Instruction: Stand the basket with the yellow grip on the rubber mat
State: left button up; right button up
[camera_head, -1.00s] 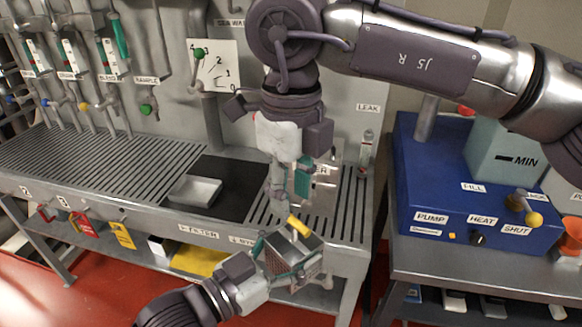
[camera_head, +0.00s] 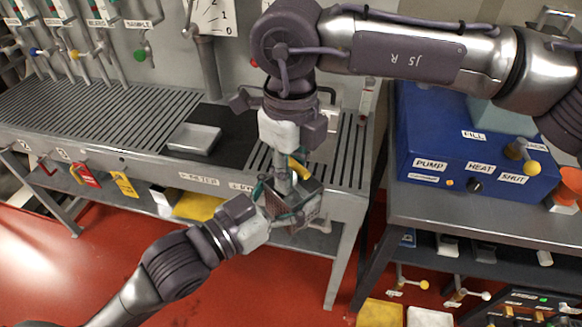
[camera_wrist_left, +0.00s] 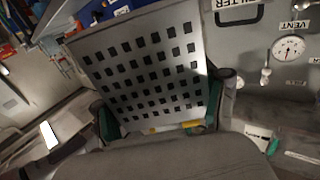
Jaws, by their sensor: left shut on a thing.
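The basket (camera_head: 308,203) is a small perforated metal box with a yellow grip (camera_head: 299,168) on top. It is held in the air just in front of the bench edge. My left gripper (camera_head: 275,206) is shut on the basket from the left. In the left wrist view the basket's perforated wall (camera_wrist_left: 146,62) stands between the fingers. My right gripper (camera_head: 284,178) points down at the basket's top, close beside the yellow grip. Its fingertips are partly hidden, and I cannot tell whether they touch the grip. The black rubber mat (camera_head: 232,150) lies on the bench behind.
A pale tray (camera_head: 194,138) sits on the mat's left part; the mat's right part looks bare. Slatted bench top (camera_head: 90,115) extends left. The blue pump unit (camera_head: 465,140) stands on the right-hand table. Red floor shows below.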

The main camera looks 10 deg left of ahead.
pick_arm(q)
jog(key=o, duration=1.3)
jog(key=shift+r, duration=0.2)
jog(key=shift+o, duration=0.2)
jog(key=shift+f, duration=0.15)
